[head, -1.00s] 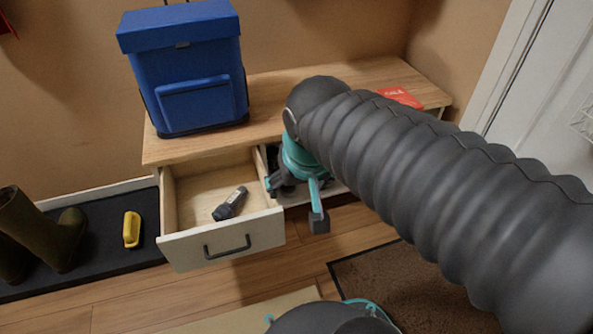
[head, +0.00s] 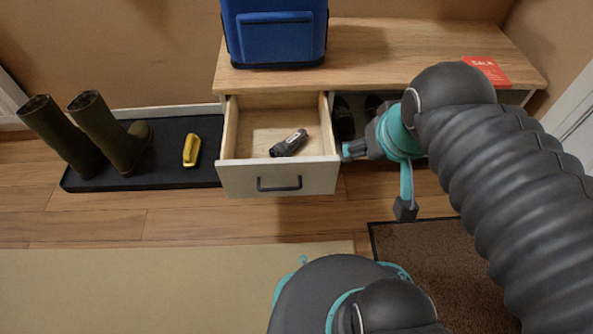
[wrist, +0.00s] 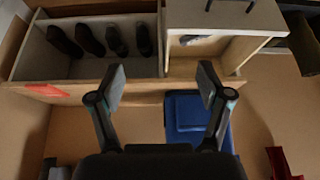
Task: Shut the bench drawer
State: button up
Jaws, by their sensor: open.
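The bench drawer (head: 310,180) is pulled out below the bench top, with its pale front and dark bar handle (head: 279,184) facing me. A dark flashlight (head: 289,143) lies inside it. In the wrist view the drawer (wrist: 229,17) is at the top, right of centre, and appears upside down. My gripper (head: 353,150) is just right of the drawer front in the head view, pointing left. In the wrist view its two fingers (wrist: 161,85) are spread with nothing between them. I cannot tell whether it touches the drawer's side.
A blue box-shaped bag (head: 275,35) stands on the wooden bench (head: 400,55), with a red card (head: 487,71) at the right. Dark shoes (wrist: 88,40) sit in the open cubby beside the drawer. Boots (head: 105,130) and a yellow object (head: 191,150) are on a black tray (head: 80,180).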

aim_at(254, 122)
jog(key=u, duration=2.05)
jog(key=k, duration=0.8)
jog(key=z, duration=1.95)
